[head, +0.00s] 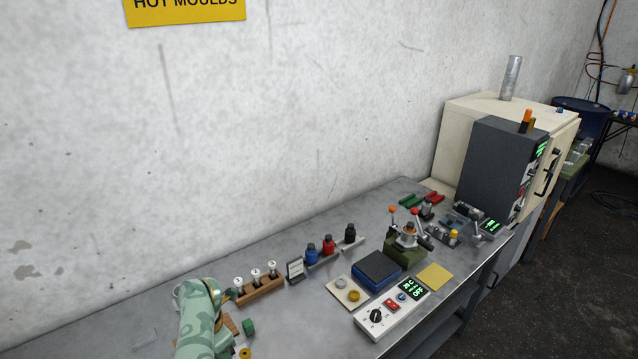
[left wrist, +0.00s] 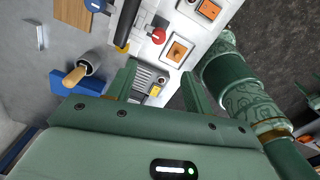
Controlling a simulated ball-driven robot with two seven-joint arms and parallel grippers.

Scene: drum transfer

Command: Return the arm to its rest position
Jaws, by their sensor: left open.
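My left gripper (left wrist: 157,88) shows in the left wrist view with its two green fingers apart. I see nothing held between the fingers; bench equipment lies beyond them. In the head view a pale green link of my arm (head: 203,320) rises at the bottom edge, over the near left part of the grey bench (head: 130,335). The gripper itself is not clear there. In the left wrist view a patterned green arm link of mine (left wrist: 240,85) passes close on the right of the fingers. My right gripper is not in view.
Beside my arm are a wooden rack (head: 262,289) and a small green block (head: 248,327). Blue (head: 312,253), red (head: 328,245) and black bottles (head: 350,234) stand along the wall. A white control box (head: 391,308) sits nearer the front edge. A cream oven (head: 465,113) stands far right.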

